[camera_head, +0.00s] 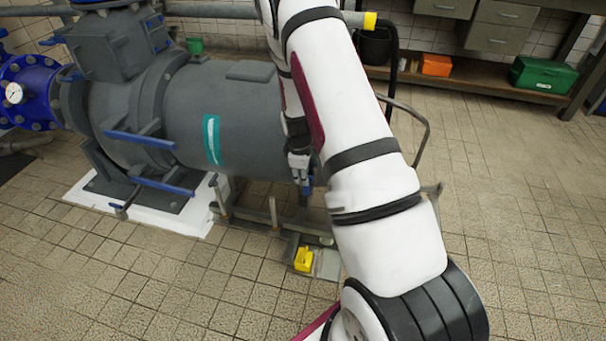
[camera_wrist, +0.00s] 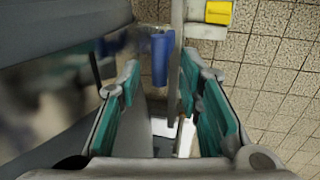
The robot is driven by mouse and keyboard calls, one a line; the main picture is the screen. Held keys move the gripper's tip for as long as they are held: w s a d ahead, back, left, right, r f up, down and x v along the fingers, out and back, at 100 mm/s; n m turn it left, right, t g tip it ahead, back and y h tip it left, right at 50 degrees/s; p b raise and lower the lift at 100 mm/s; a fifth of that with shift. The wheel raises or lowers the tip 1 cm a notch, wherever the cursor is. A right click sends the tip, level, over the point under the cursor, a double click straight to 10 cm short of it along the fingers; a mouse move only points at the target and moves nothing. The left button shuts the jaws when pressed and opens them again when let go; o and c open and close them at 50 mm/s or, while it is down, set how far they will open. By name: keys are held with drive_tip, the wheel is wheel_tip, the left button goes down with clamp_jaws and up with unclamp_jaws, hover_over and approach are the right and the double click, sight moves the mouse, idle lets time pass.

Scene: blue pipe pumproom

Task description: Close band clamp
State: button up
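A blue handle-like part (camera_wrist: 161,58) hangs beside the grey machine in the wrist view, between and just beyond my fingertips. I take it to be the band clamp's lever, but the band itself cannot be made out. A small bit of blue (camera_head: 307,189) shows just below my gripper in the head view. My gripper (camera_wrist: 160,76) has teal finger pads, spread apart with a gap between them. In the head view my gripper (camera_head: 299,167) points down at the right end of the grey cylinder (camera_head: 245,115). Whether a finger touches the blue part cannot be told.
A grey pipe or rail (camera_wrist: 177,20) runs close by the right fingertip. A yellow block (camera_head: 304,259) sits low on the base frame. A curved metal rail (camera_head: 420,125) stands right of my arm. The tiled floor (camera_head: 520,230) at right is clear.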

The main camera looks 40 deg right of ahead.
clamp_jaws()
drive_tip(key=shift+w+d, duration=0.1)
drive_tip(key=shift+d, duration=0.05)
drive_tip(key=shift+w+d+g+y+p, duration=0.15)
drive_tip(key=shift+g+y+p, duration=0.15)
drive_tip(key=shift+p, duration=0.15)
unclamp_jaws()
drive_tip(key=shift+r, duration=0.1)
